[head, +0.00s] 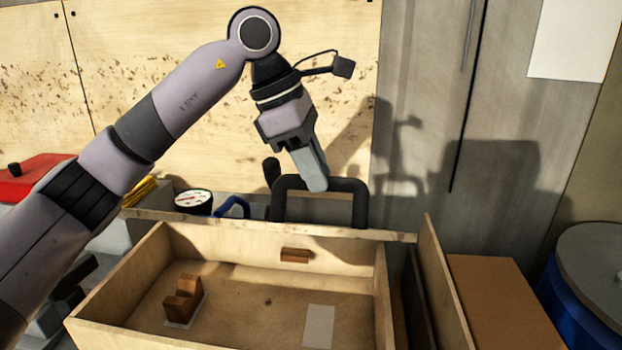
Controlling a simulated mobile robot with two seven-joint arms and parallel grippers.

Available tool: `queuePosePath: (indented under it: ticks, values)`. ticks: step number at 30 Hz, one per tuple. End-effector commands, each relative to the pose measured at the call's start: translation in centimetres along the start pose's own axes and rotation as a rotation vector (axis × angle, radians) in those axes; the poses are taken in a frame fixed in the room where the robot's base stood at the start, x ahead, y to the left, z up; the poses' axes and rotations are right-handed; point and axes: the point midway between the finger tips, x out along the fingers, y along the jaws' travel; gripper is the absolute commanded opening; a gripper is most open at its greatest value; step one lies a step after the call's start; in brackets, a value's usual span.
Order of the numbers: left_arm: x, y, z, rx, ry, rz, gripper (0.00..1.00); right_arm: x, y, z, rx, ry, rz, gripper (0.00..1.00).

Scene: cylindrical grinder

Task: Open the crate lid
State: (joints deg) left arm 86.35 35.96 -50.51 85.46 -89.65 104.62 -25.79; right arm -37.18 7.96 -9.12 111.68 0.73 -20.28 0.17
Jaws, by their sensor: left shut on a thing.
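The wooden crate (376,292) stands in the lower middle of the head view, and its inside shows from above. A thin wooden board edge (270,227), which looks like the lid's edge, runs across the back of the crate. A dark bent handle (359,203) stands just behind this edge. My left gripper (316,184) points down at the top bar of the handle and is shut on it. The fingers cover part of the bar. Most of the lid's face is hidden, so its exact angle cannot be told. My right gripper is not in view.
Wooden blocks (183,301) and a pale sheet (319,327) are inside the crate. A red case (28,176) and a round tin (193,201) are at left. A brown box (505,300) and blue drum (585,290) stand right. Plywood and grey panels close off the back.

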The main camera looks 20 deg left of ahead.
Motion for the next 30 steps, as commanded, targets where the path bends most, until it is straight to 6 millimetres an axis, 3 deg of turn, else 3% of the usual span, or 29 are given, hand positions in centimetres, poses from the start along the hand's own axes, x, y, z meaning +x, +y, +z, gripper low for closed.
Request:
queuePosePath:
  ticks: [3, 16, 17, 18, 19, 30]
  values:
    - [0.26, 0.84, -0.23, -0.01, 0.008, 0.007, 0.0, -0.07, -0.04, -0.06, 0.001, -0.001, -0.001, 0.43]
    - [0.44, 1.03, -0.36, -0.013, 0.011, 0.004, 0.0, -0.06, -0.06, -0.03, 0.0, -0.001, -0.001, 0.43]
    - [0.44, 1.03, -0.36, -0.013, 0.011, 0.004, 0.32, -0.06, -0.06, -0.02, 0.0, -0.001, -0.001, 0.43]
    - [0.45, 1.01, -0.36, -0.013, 0.011, 0.003, 0.45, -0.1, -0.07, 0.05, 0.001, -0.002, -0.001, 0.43]
    - [0.43, 0.99, -0.35, -0.013, 0.011, 0.002, 0.51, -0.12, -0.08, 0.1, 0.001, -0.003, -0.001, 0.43]
    - [0.04, 0.84, -0.13, -0.008, 0.007, 0.004, 0.51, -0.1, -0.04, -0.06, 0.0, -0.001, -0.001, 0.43]
